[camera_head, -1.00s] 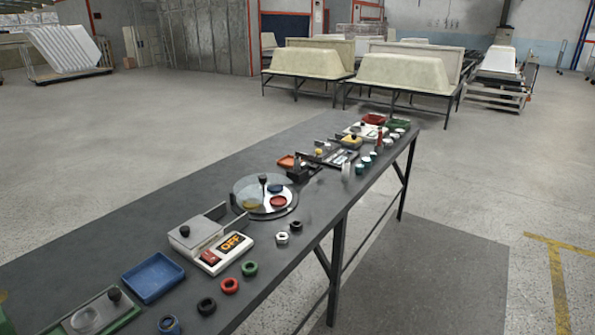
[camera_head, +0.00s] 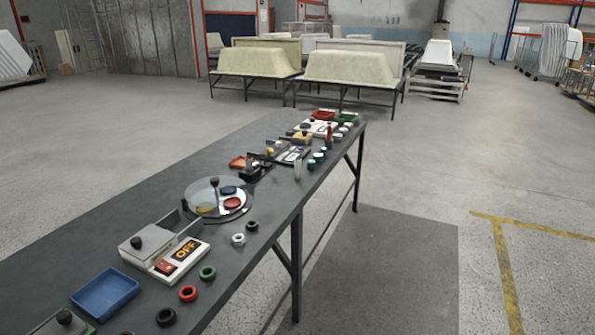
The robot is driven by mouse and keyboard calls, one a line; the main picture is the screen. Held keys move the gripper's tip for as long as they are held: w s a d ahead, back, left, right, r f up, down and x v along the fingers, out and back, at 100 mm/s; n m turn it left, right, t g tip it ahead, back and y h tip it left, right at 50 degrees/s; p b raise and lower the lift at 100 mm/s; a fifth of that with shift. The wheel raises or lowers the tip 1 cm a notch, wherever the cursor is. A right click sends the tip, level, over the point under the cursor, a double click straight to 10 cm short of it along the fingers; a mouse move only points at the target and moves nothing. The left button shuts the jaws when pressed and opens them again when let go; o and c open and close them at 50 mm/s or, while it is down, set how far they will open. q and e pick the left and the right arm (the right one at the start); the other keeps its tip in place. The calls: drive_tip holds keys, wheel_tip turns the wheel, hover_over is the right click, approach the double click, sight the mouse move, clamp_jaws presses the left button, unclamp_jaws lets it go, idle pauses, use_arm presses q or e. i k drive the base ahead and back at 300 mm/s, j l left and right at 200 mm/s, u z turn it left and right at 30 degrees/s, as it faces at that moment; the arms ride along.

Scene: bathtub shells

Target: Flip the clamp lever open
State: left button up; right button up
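The clamp is too small in the head view to make out for sure. A dark device with an upright part (camera_head: 256,168) stands on the far half of the long dark table (camera_head: 120,215). A thin upright red piece (camera_head: 329,135), perhaps a lever handle, stands farther along near the table's right edge. I cannot tell which of these is the clamp or how its lever sits. Neither of my grippers is in view.
Floor right of the table is open, with a dark mat (camera_head: 400,255).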

sight(269, 150)
drive_tip(key=u, duration=4.1)
drive_tip(key=z, duration=4.1)
drive_tip(key=i+l+u, duration=0.2)
drive_tip(key=i+l, duration=1.25)
